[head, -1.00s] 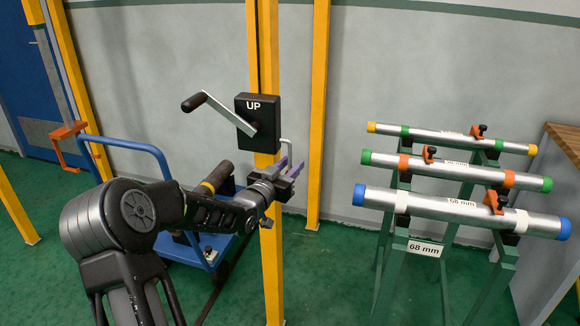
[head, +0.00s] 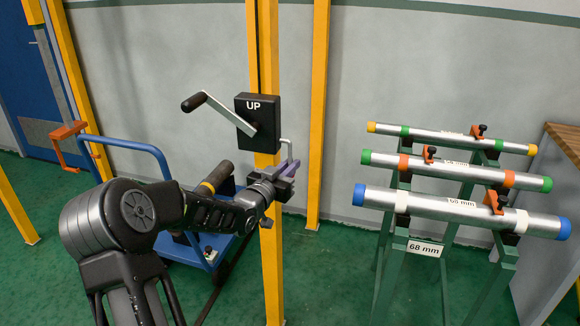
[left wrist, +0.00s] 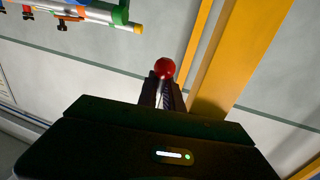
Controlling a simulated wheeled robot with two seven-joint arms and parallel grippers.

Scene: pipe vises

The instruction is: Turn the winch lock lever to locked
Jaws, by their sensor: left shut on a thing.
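The winch (head: 258,115) is a black box marked UP on a yellow post, with a crank handle (head: 208,101) reaching left. The lock lever (head: 289,147) is a thin bent grey rod at the post's right side, below the box. My left gripper (head: 291,167) is shut on the lever's lower end. In the left wrist view a red ball knob (left wrist: 165,68) shows at the tips of the closed fingers (left wrist: 160,92). The knob cannot be made out in the head view. My right gripper is in neither view.
A blue cart (head: 125,146) stands behind my left arm. To the right, green stands hold several pipes with coloured ends, the front one (head: 450,208) above a 68 mm sign (head: 425,248). Another yellow post (head: 317,110) rises right of the lever. Green floor between is clear.

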